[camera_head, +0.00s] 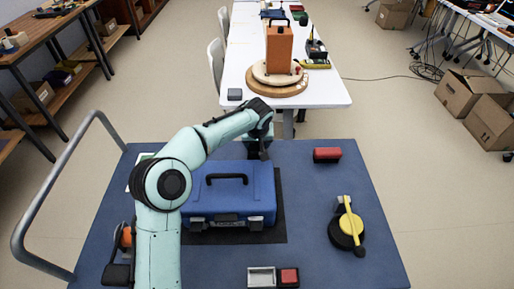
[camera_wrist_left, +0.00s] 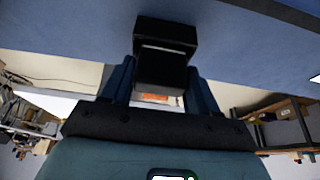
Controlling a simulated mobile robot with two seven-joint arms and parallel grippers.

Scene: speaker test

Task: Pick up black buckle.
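My left gripper (camera_head: 258,150) points down just behind the blue case (camera_head: 228,203) on the blue table top. In the left wrist view, a black block-shaped piece, seemingly the black buckle (camera_wrist_left: 165,50), sits between the two blue fingers of my left gripper (camera_wrist_left: 162,72). Both fingers appear to touch its sides. The buckle is close to the blue surface; whether it touches it I cannot tell. In the head view it is mostly hidden by the wrist. My right gripper is not in view.
A grey tray (camera_head: 261,278) and a red-topped block (camera_head: 288,277) are at the front. A white table (camera_head: 325,95) stands behind.

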